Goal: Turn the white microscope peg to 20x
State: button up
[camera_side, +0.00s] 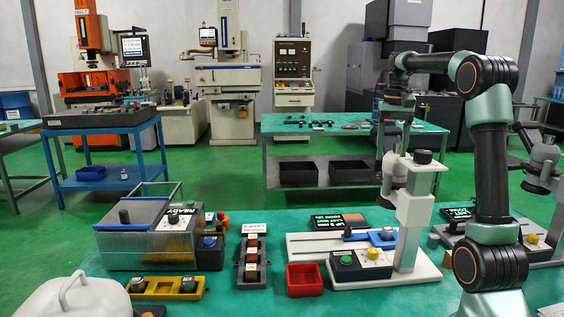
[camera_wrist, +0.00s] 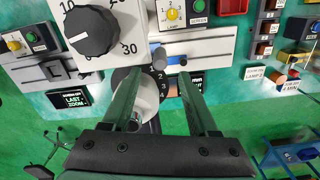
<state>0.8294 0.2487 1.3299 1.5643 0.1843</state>
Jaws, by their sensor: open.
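The white microscope (camera_side: 414,207) stands on a white base, with a black knob on top of its head (camera_side: 422,157). In the wrist view the ridged black knob (camera_wrist: 92,30) sits on a white plate at the upper left, with 10 and 30 printed around it. A short pale mark shows on its lower left side. I cannot read a 20 clearly. My gripper (camera_wrist: 160,77) is open and empty, its fingers to the lower right of the knob and apart from it. A dark numbered dial (camera_wrist: 155,83) shows between the fingers. My gripper is dark and indistinct in the side view (camera_side: 393,100).
A red tray (camera_side: 304,279), a black box with green and yellow buttons (camera_side: 360,264) and a blue slider block (camera_side: 382,238) sit around the microscope base. A second microscope (camera_side: 545,165) stands at the right, partly behind my arm. A lit display (camera_wrist: 73,98) reads LAST ZOOM.

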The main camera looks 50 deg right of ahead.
aim_at(388, 174)
notch_tip(388, 174, down, 7)
jog(key=shift+r, duration=0.1)
dwell(0.3)
grip_shut()
dwell(1.3)
